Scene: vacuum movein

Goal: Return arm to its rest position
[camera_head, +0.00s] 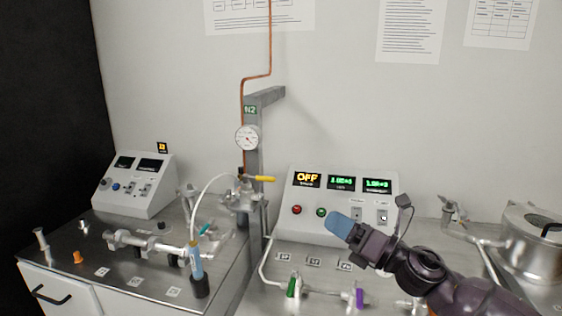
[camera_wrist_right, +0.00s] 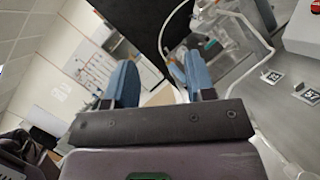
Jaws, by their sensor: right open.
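My right arm comes in from the lower right in the head view, dark purple-grey. Its right gripper (camera_head: 340,224) has blue fingers pointing up and left, in front of the lower part of the control box (camera_head: 284,225) with the "OFF" display. In the right wrist view the two blue fingers of the right gripper (camera_wrist_right: 160,82) stand apart with nothing between them. In the head view the near finger hides the far one and covers part of the box front. Whether the fingers touch the box cannot be told. My left gripper is not in view.
A gas post with a gauge (camera_head: 247,138) and a yellow-handled valve (camera_head: 262,178) stands left of the box. Glass tubing with green and purple taps (camera_head: 325,292) lies below the gripper. A metal pot (camera_head: 530,245) is at right. A second control box (camera_head: 145,190) is far left.

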